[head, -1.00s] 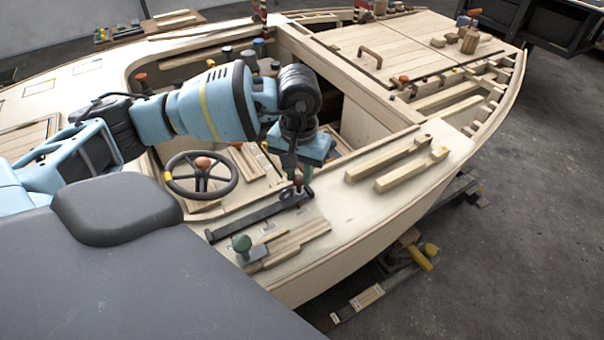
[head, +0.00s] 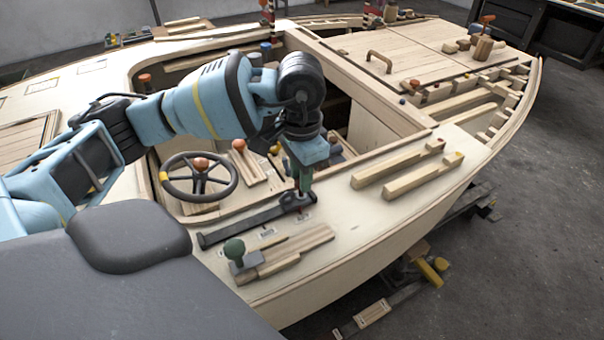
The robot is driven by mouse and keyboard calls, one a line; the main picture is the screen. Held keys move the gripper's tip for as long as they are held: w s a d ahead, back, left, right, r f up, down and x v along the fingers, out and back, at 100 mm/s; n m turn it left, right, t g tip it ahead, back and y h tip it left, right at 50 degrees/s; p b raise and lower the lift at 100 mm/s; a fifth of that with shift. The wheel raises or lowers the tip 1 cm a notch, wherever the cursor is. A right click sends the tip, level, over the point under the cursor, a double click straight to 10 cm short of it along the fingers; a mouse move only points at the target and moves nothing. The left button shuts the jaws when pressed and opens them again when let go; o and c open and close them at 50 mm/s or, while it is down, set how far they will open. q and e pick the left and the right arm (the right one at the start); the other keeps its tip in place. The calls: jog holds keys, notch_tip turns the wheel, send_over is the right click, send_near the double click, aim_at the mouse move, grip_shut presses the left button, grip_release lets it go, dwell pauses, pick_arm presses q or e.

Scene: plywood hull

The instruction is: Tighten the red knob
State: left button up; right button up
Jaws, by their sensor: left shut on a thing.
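My left gripper (head: 304,186) points down over the right end of a dark bar clamp (head: 245,222) lying on the pale plywood side deck. It is shut at the clamp's end, where the red knob stood in the earlier view. The knob itself is now hidden by the fingers, so I cannot see how far it is turned. My right gripper is not in view.
A steering wheel (head: 198,176) with an orange-red hub is left of the gripper. Two wooden blocks (head: 398,164) lie to the right. The deck between is clear.

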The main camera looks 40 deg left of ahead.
pick_arm(q)
jog(key=shift+w+a+r, duration=0.1)
jog(key=shift+w+r, duration=0.05)
jog(key=shift+r, duration=0.15)
jog(key=o, duration=1)
jog(key=shift+f, duration=0.15)
jog(key=shift+r, duration=3.95)
